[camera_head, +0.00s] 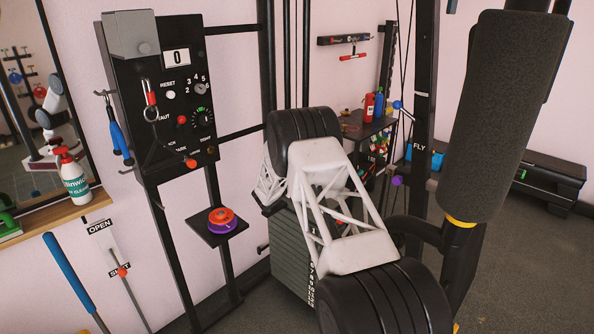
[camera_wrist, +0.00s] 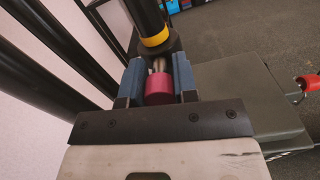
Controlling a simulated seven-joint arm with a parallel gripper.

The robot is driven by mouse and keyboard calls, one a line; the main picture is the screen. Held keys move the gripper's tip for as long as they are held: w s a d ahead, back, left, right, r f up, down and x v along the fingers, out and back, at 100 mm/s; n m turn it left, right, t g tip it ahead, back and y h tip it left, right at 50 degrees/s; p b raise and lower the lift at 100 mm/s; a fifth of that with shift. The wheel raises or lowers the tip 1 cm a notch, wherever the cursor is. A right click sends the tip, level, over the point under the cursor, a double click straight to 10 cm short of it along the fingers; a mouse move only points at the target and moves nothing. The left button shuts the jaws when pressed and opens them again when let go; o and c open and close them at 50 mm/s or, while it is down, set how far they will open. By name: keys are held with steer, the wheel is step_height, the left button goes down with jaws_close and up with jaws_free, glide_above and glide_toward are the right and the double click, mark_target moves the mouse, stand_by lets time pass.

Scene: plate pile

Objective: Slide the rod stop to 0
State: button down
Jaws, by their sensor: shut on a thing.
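In the wrist view, my gripper (camera_wrist: 159,68) is shut, its two blue fingers on either side of a magenta-red cylindrical piece (camera_wrist: 159,90). A short metal rod end shows just beyond this piece, below a black post with a yellow band (camera_wrist: 155,40). I cannot tell for sure whether the held piece is the rod stop. No scale or 0 mark for it is readable. In the head view, my white arm hides the gripper and the piece, near the grey weight stack (camera_head: 294,262).
A black control panel (camera_head: 160,100) with a display reading 0 stands at left. A small shelf (camera_head: 218,236) below it holds an orange and purple object. A padded black column (camera_head: 498,115) stands at right. A red handle (camera_wrist: 306,84) shows at right in the wrist view.

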steer(key=shift+f, duration=0.25)
steer(key=c, duration=0.9)
jaws_free()
steer(key=shift+s+a, duration=0.1)
steer(key=shift+v, duration=3.8)
steer(key=shift+r, duration=0.1)
steer(key=shift+r, duration=0.1)
